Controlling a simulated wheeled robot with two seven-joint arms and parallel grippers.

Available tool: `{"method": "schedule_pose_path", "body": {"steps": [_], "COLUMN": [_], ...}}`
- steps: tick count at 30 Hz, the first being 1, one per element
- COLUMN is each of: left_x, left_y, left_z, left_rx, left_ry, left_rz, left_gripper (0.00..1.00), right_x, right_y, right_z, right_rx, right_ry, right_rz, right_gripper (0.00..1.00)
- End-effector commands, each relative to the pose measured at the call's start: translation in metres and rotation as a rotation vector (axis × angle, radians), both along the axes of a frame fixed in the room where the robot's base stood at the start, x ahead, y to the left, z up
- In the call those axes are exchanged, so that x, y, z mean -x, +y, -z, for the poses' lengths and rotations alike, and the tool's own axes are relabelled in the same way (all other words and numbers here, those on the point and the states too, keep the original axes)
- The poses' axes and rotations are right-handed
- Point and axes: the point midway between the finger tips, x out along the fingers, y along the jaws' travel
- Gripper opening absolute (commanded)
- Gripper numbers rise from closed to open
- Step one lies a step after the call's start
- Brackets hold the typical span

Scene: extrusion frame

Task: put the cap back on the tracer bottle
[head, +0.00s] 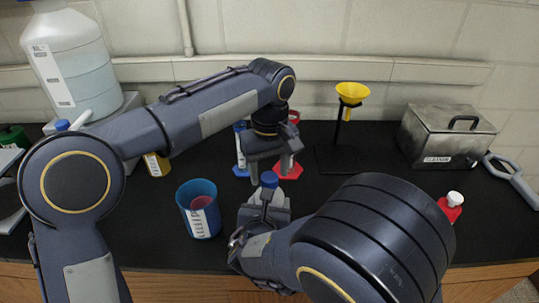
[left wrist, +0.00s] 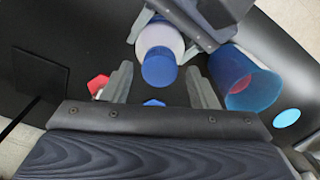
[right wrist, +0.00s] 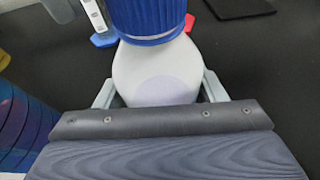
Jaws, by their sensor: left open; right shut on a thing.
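The tracer bottle is a white bottle (right wrist: 155,75) with a ribbed blue cap (right wrist: 148,18) on its top in the right wrist view. My right gripper (right wrist: 160,90) is shut around the bottle's body. In the head view the blue cap (head: 269,179) shows above my right gripper, below my left gripper (head: 268,167). In the left wrist view the blue cap (left wrist: 159,68) and the bottle's white shoulder (left wrist: 160,36) lie between the open fingers of my left gripper (left wrist: 158,76). The fingers stand apart from the cap. I cannot tell how tightly the cap is seated.
A blue cup (head: 198,212) stands left of the bottle. Cylinders on red and blue bases (head: 290,169) stand behind my left gripper. A yellow funnel on a stand (head: 351,95), a metal box (head: 445,140) and a red bottle (head: 450,208) are to the right. A large carboy (head: 75,65) is at left.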

Motion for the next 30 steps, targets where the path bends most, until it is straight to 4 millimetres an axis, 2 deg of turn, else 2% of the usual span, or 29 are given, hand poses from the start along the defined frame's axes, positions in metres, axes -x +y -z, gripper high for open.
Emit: {"method": "schedule_pose_path", "body": {"steps": [5, 14, 24, 28, 30], "left_x": [0.0004, 0.0001, 0.0003, 0.0003, 0.0002], "left_y": [0.0001, -0.0002, -0.0001, -0.0001, 0.0000], "left_z": [0.0119, 0.0130, 0.0128, 0.0128, 0.0129], "left_rx": [-0.001, 0.000, 0.000, 0.000, 0.000], "left_ry": [0.000, 0.000, 0.000, 0.000, 0.000], "left_rz": [0.000, 0.001, 0.001, 0.022, 0.089], "left_gripper": [0.53, 0.52, 0.07, 0.07, 0.07], "right_x": [-0.0001, -0.0001, 0.0000, 0.0000, -0.0001], "right_y": [0.0001, 0.0001, 0.0000, 0.0000, -0.0001], "right_z": [-0.0002, -0.0002, -0.0001, -0.0001, -0.0001], "right_rx": [0.000, 0.000, -0.001, -0.001, -0.001], "right_ry": [0.000, 0.000, 0.000, 0.000, 0.000], "right_rz": [0.000, 0.000, 0.000, 0.000, 0.000], "right_gripper": [0.00, 0.00, 0.00, 0.00, 0.00]}}
